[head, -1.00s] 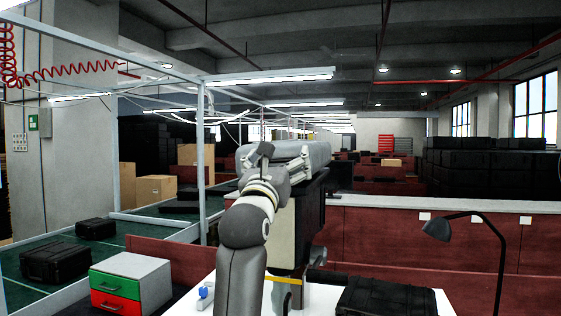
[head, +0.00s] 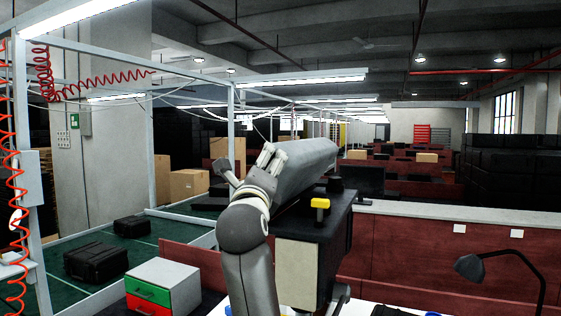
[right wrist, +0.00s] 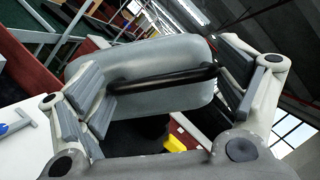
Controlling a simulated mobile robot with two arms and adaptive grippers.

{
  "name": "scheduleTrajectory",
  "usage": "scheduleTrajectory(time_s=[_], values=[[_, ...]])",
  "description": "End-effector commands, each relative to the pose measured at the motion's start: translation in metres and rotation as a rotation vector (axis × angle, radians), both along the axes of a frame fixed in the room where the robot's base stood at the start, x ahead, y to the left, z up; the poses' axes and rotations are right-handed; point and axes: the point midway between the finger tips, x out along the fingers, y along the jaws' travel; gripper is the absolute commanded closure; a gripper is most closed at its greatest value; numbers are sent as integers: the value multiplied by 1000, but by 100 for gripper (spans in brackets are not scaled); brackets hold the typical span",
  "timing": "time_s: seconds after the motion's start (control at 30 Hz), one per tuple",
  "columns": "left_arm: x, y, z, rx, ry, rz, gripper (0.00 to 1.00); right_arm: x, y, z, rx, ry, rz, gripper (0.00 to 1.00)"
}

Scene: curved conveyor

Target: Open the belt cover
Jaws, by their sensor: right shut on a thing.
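The belt cover (head: 308,164) is a long grey rounded shell above a dark machine (head: 338,232). It is tilted, and the machine's top shows beneath it. My right gripper (head: 258,168) is at the cover's near left end. In the right wrist view the cover (right wrist: 165,72) lies between the fingers of my right gripper (right wrist: 172,92). Its black bar handle (right wrist: 165,78) runs across from one finger to the other, and the gripper is shut on it. The exact finger contact is partly hidden. My left gripper is not in view.
A yellow button (head: 320,203) is on the machine's top. A drawer box (head: 165,288) with green and red fronts stands at the lower left. A desk lamp (head: 500,262) stands at the right. Black cases (head: 96,261) lie on the green surface at the left.

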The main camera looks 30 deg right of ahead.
Motion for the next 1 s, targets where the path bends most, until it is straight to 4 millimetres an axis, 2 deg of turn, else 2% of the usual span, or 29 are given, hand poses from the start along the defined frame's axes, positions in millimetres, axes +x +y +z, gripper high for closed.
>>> scheduleTrajectory(time_s=[0.03,0.27,0.6,1.0], values=[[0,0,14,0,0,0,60,4,3,12,-28,25,-1,54],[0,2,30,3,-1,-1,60,27,22,12,-169,190,-3,54],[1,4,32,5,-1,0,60,56,48,5,-353,401,-4,54],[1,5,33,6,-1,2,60,74,63,-4,-469,533,-4,54]])
